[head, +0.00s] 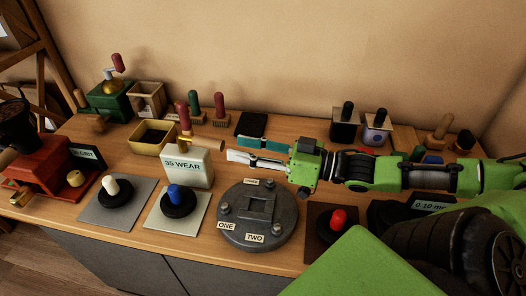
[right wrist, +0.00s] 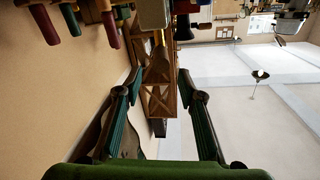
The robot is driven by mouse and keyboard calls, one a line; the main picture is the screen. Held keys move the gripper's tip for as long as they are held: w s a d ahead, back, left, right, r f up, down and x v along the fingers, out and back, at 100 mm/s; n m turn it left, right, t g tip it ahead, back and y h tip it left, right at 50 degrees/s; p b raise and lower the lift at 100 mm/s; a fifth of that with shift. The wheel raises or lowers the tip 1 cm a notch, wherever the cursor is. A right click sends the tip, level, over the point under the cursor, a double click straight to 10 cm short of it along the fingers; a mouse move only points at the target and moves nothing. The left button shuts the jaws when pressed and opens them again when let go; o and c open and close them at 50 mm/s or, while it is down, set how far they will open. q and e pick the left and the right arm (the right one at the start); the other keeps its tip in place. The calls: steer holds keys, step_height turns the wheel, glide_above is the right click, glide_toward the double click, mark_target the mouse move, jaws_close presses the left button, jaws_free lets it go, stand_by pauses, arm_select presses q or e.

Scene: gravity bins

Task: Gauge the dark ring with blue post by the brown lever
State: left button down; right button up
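The dark ring with the blue post (head: 175,201) lies on a pale square pad at the front left of the bench, in the head view. I cannot tell whether that handle is the brown lever or belongs to something behind. My right gripper (head: 234,150) reaches in from the right, just right of the cream box, with its fingers apart and nothing between them. In the right wrist view the fingers (right wrist: 162,92) are also spread. My left gripper is not seen.
A ring with a white post (head: 113,191) sits on a grey pad further left. A round grey fixture (head: 258,233) marked ONE and TWO stands at front centre, with a red-posted piece (head: 338,220) right of it. A red machine (head: 57,165) is at left. Brushes and boxes line the back.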

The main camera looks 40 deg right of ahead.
steer(key=shift+v, duration=2.1)
steer(key=shift+c, duration=0.4)
